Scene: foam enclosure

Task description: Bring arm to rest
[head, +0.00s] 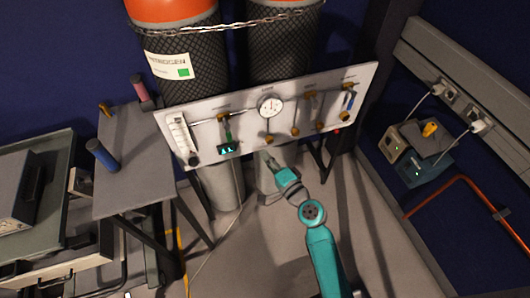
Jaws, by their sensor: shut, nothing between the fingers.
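My teal arm (322,250) reaches up from the bottom edge of the head view, right of the middle. Its wrist bends up and to the left. My gripper (269,160) is small and grey at its end, just below the lower edge of the white gauge panel (245,103). It looks shut, and I see nothing held in it. Whether it touches the panel or stands in front of it is hard to tell.
Two gas cylinders (185,65) stand behind the panel, with a chain across them. A grey side table (133,165) at the left carries small coloured cylinders. Boxes with plugs (425,165) are at the right wall. Floor (385,255) right of my arm is clear.

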